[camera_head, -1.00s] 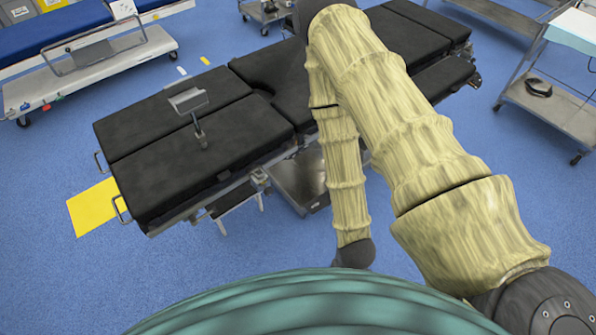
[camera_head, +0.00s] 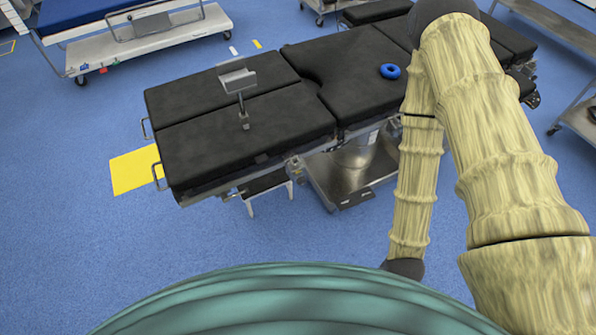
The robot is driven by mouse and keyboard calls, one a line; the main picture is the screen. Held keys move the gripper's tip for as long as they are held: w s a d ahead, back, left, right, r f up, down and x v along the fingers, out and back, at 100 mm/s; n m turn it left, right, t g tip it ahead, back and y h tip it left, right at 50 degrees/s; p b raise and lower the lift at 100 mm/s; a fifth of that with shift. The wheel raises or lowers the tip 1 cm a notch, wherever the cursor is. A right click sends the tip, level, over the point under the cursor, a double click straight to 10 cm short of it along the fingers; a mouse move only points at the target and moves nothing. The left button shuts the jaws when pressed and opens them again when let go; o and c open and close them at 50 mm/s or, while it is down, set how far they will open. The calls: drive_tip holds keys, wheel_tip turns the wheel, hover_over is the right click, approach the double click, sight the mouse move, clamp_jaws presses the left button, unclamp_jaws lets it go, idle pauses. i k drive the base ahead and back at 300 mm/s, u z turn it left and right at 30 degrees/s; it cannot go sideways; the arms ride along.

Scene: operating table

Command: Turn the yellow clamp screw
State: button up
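The black-padded operating table (camera_head: 215,141) stands across the middle of the view. A metal clamp (camera_head: 296,170) sits on its near side rail, above the column base. I cannot make out a yellow clamp screw for certain at this size. My arm, in a pale yellow sleeve, runs up the right side and bends down in front of the table. Its dark lower end shows just above my green-covered body. My gripper is not visible.
A blue ring (camera_head: 390,71) lies on the table pad. A grey bracket on a post (camera_head: 238,78) stands on the left section. A yellow floor patch (camera_head: 134,171) lies at the table's left end. Wheeled carts stand behind and at right. Blue floor in front is clear.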

sight(300, 181)
drive_tip(key=z, duration=1.1)
drive_tip(key=k, duration=0.6)
drive_tip(key=u, duration=0.8)
